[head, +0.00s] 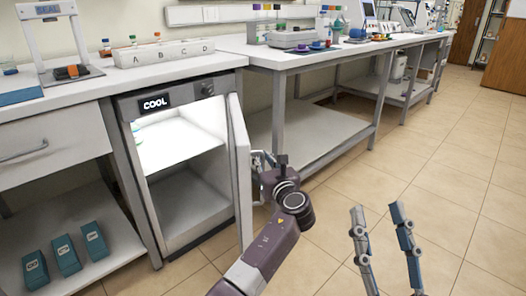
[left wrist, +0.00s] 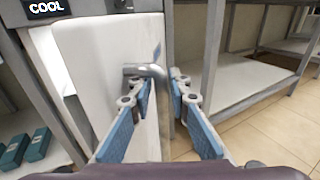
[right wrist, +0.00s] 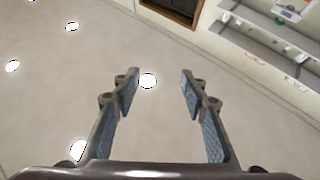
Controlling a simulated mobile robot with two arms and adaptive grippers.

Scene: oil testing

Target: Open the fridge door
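The small fridge under the left counter has a "COOL" display, and its lit inside (head: 185,165) shows a shelf. Its white door (head: 239,165) stands open, swung out on the right side. My left gripper (head: 258,160) is at the outer face of the door.
A long table (head: 330,60) with lab equipment and a lower shelf stands to the right of the fridge. A drawer unit (head: 50,150) and several teal boxes (head: 66,254) are to the left. The tiled floor (head: 430,170) in front and to the right is clear.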

